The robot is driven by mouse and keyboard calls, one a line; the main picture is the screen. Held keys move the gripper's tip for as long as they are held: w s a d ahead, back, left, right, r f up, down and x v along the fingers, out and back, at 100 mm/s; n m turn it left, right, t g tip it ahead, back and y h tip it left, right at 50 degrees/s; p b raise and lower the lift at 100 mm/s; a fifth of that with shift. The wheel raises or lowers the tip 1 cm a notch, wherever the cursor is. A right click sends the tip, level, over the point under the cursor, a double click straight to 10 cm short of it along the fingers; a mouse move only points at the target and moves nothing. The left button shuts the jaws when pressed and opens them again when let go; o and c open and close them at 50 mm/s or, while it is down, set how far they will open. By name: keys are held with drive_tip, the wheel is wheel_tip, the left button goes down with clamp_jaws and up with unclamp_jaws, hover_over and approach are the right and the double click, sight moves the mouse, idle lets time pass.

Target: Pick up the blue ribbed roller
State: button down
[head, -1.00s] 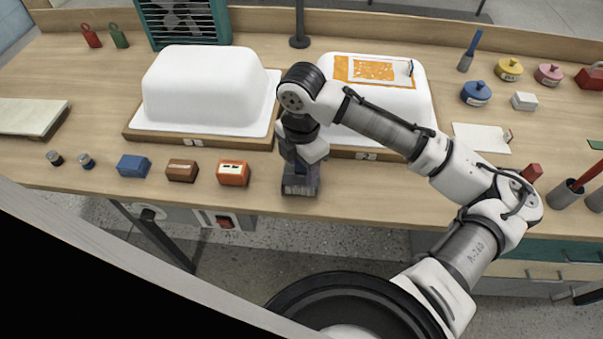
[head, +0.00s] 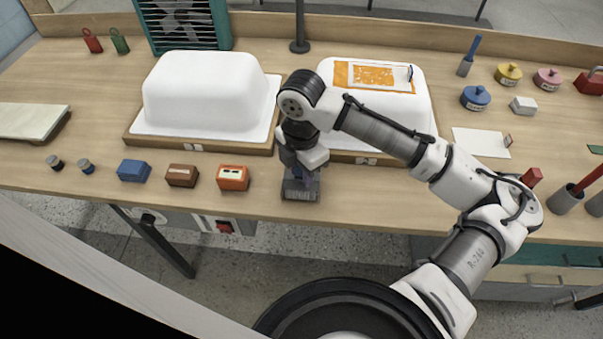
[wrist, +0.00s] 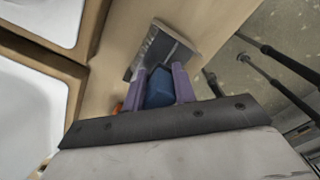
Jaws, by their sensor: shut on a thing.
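My gripper (wrist: 159,89) has its two purple fingers shut on a dark blue thing, the blue roller (wrist: 159,90), seen between them in the wrist view. Its ribs are too small to make out, and its lower part is hidden. Just beyond the fingertips is a grey, open-topped holder (wrist: 182,47). In the head view my gripper (head: 300,176) points down over the same grey holder (head: 300,192), near the front edge of the bench. I cannot tell whether the roller still touches the holder.
Orange (head: 232,178), brown (head: 182,176) and blue (head: 133,171) blocks stand left of my gripper along the front edge. Two white tub shells, left (head: 205,90) and right (head: 345,108), stand behind on wooden bases. Lidded pots (head: 476,97) are at right.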

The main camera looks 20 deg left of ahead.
wheel_tip(320, 180, up, 20)
drive_tip(key=b, duration=0.1)
idle(0.4)
drive_tip(key=c, duration=1.8)
unclamp_jaws()
drive_tip(key=shift+f, duration=0.1)
drive_tip(key=shift+c, duration=1)
